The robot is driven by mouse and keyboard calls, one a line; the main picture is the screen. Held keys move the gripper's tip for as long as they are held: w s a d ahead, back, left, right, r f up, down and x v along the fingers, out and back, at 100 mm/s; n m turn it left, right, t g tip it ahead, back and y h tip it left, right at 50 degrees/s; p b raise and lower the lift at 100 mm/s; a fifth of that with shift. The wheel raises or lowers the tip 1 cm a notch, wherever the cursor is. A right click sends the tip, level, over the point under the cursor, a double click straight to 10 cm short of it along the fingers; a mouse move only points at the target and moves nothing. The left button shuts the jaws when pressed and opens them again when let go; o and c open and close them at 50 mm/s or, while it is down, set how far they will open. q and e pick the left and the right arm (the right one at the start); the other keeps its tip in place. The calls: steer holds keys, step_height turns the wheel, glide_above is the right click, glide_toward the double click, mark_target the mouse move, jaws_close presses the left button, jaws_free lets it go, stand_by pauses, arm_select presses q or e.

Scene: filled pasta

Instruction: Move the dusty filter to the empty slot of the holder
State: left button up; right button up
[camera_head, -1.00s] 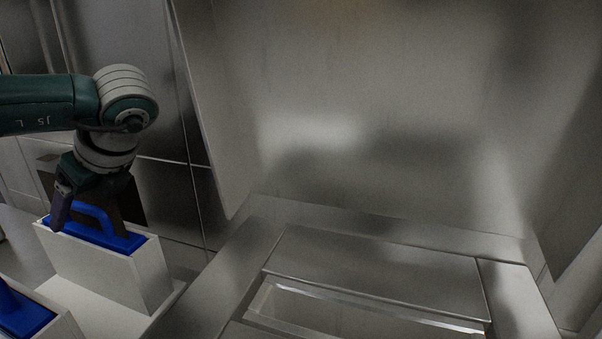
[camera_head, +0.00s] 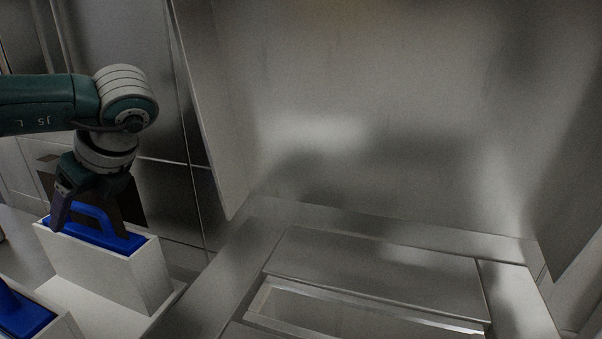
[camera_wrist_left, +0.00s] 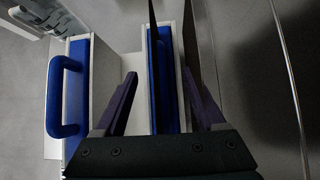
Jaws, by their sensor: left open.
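A filter with a blue top and arched handle (camera_head: 97,217) sits in a white upright slot (camera_head: 108,272) of the holder at the lower left. My left gripper (camera_head: 94,222) points down over it, open, with its fingers on either side of the handle. In the left wrist view the open fingers (camera_wrist_left: 160,82) straddle the blue top (camera_wrist_left: 164,80). A second blue-handled filter (camera_head: 20,311) sits in another white slot at the bottom left corner; it also shows in the left wrist view (camera_wrist_left: 68,97). Dust cannot be made out on either. My right gripper is out of view.
A steel machine fills the middle and right, with a rectangular opening (camera_head: 352,316) in its top. A steel side panel (camera_head: 215,130) stands between it and my left arm. The white holder base (camera_head: 155,317) shows beside the slot.

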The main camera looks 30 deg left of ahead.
arm_select(q)
steer(key=shift+p+v, duration=2.3)
steer(key=shift+v, duration=1.2)
steer(key=shift+a, duration=0.1)
